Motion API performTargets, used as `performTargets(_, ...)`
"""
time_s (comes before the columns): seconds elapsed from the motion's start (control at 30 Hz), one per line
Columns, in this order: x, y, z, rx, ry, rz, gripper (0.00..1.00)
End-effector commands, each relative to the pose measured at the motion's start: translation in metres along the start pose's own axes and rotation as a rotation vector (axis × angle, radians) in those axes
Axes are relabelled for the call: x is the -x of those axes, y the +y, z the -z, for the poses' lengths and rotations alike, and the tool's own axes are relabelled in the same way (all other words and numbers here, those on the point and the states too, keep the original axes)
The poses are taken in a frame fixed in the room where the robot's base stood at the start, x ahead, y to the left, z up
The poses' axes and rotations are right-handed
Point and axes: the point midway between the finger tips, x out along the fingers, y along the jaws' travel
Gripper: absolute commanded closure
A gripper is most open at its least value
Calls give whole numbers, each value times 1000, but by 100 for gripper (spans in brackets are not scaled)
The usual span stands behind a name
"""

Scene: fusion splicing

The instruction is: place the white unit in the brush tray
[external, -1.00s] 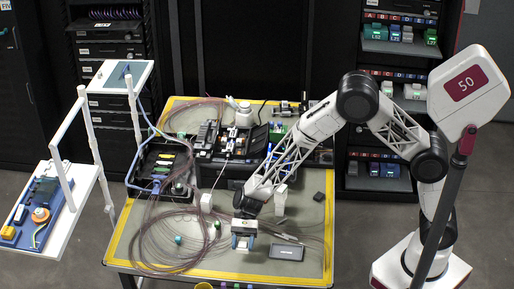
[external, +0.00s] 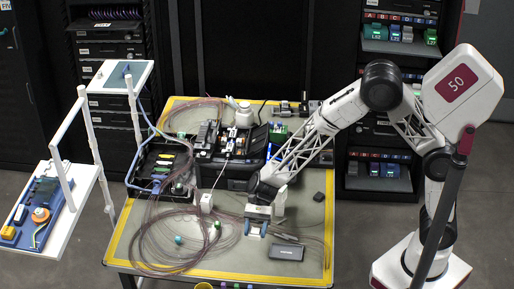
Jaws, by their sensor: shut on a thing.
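My gripper (external: 256,229) points down over the front middle of the table, with its blue fingers shut on a small pale thing. This thing looks like the white unit, but it is mostly hidden between the fingers and too small to make out. I cannot tell whether it touches the table. A white block (external: 206,203) stands to the left of my gripper, and another pale block (external: 280,202) stands just to its right, partly beside the wrist. I cannot tell for sure which container is the brush tray.
A black open case (external: 160,170) with small parts is at the left of the table. Dark equipment and a white bottle (external: 244,114) stand at the back. Coiled fibre (external: 150,240) covers the front left. A dark flat box (external: 286,252) lies to the front right of my gripper.

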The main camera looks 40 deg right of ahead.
Motion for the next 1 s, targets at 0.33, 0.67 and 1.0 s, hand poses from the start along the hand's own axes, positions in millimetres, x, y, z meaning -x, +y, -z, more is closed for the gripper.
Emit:
performTargets(0.33,26,76,5,-35,-6,89,70)
performTargets(0.67,42,151,12,-68,-5,173,70)
performTargets(1.0,50,222,20,-100,1,248,70)
